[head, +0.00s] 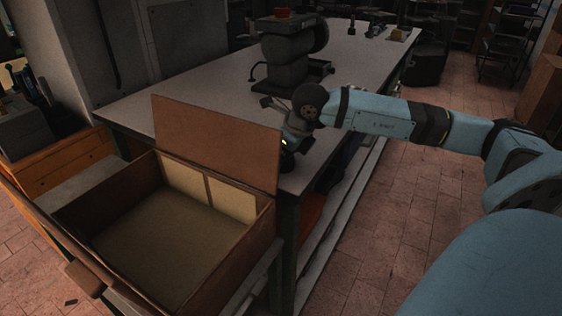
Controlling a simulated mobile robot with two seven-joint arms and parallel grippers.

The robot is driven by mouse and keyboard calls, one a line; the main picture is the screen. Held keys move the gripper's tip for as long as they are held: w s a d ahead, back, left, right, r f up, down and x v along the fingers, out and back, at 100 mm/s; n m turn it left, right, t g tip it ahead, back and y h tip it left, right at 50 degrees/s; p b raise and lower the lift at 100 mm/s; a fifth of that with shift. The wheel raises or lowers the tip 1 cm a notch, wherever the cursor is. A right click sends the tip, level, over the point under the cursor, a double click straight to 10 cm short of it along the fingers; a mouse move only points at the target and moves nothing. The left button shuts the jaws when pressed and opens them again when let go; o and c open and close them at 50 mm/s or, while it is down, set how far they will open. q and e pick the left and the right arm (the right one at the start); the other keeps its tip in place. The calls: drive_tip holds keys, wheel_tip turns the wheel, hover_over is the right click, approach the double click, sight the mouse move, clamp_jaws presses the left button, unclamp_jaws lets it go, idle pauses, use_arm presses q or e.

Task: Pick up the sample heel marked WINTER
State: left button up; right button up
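No heel marked WINTER can be made out in the head view, and I can read no such marking. My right arm comes in from the right, and its wrist end is over the near edge of the grey workbench (180,90). My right gripper (287,161) is small and dark there, just right of the box's raised panel. Its fingers are too dark to tell open from shut, and I see nothing clearly held. My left gripper is out of view.
An open brown box (262,228) stands at lower left, its visible floor bare, with a raised brown panel (215,140) behind. A dark machine (287,55) with a red top stands on the bench. Small items (378,28) sit at the far end. Tiled floor (420,190) lies right.

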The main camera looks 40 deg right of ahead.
drive_tip(key=shift+w+f, duration=0.25)
drive_tip(key=shift+f, duration=0.3)
drive_tip(key=c, duration=1)
drive_tip(key=shift+r, duration=0.1)
drive_tip(key=shift+c, duration=0.2)
